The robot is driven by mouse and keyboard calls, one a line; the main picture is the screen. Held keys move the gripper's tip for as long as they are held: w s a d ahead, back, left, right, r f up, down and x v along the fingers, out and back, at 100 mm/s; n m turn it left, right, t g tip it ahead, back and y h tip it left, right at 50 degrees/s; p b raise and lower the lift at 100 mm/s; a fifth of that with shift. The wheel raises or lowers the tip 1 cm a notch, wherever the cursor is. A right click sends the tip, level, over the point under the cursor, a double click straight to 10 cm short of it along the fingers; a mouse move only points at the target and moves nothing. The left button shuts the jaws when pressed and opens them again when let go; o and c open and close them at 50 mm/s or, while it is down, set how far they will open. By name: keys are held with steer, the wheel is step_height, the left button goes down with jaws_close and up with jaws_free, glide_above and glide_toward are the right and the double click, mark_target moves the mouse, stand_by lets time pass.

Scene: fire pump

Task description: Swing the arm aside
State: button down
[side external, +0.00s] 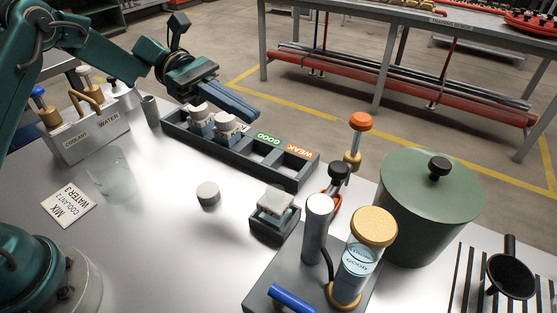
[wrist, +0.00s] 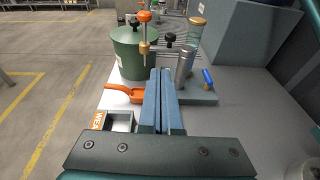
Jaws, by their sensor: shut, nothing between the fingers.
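My gripper (side external: 240,107) is shut and empty, held above the long dark tray (side external: 210,143) on the metal table. In the wrist view my gripper's closed blue fingers (wrist: 164,72) point toward the pump stand. The tray has compartments, with labels reading GOOD and WEAK. Two white-capped jars (side external: 198,117) stand in its left part, just below my gripper. The GOOD and WEAK compartments look empty from the side. The pump stand (side external: 315,240) carries a grey cylinder and a gold-capped glass jar (side external: 362,250) marked GOOD.
A green lidded drum (side external: 425,210) stands right of the pump; an orange scoop (wrist: 122,93) lies near it. A COOLANT and WATER rack (side external: 85,135), glass beaker (side external: 110,175), MIX card (side external: 68,205), round cap (side external: 208,194) and small dark block (side external: 274,215) occupy the table.

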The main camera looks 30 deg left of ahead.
glide_toward(337, 178)
steer(key=w+d+f, duration=0.3)
steer(key=d+f, duration=0.1)
steer(key=shift+x, duration=0.85)
steer(key=shift+w, duration=0.1)
